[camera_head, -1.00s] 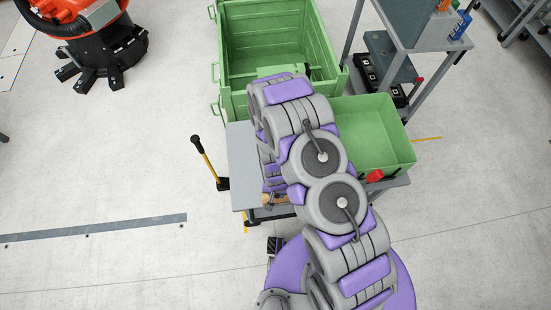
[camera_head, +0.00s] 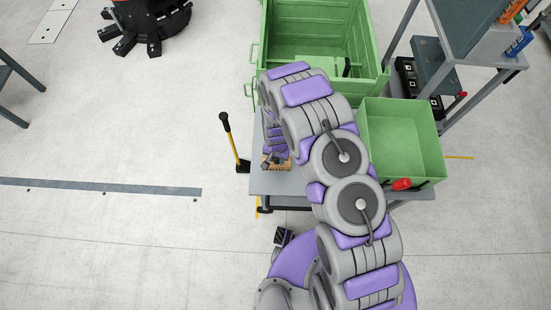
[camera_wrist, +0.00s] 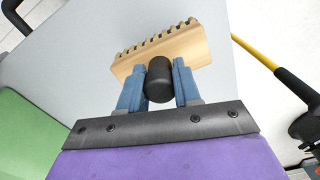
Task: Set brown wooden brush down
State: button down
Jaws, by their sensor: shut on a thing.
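The brown wooden brush (camera_wrist: 165,52) shows in the wrist view as a pale wooden block with a toothed edge and a black round handle. My gripper (camera_wrist: 158,80) is shut on it, its two blue fingers on either side of the black handle. In the head view the brush (camera_head: 277,166) is partly hidden below my gripper (camera_head: 275,156), over the left part of the grey tabletop (camera_head: 264,184). I cannot tell whether the brush touches the top.
A large green crate (camera_head: 258,66) stands behind the table. A smaller green bin (camera_head: 400,150) sits on its right side, with a red object (camera_head: 401,184) at its front. A yellow-handled tool with a black grip (camera_head: 232,140) stands left of the table. Bare tabletop surrounds the brush.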

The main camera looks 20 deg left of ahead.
jog(key=shift+w+a, duration=0.3)
jog(key=shift+w, duration=0.3)
jog(key=shift+f+b, duration=0.6)
jog(key=shift+f, duration=1.15)
jog(key=c, duration=0.8)
grip_release()
notch_tip(320, 180, up, 12)
jog(key=shift+r+p, duration=0.1)
jog(key=shift+p, duration=1)
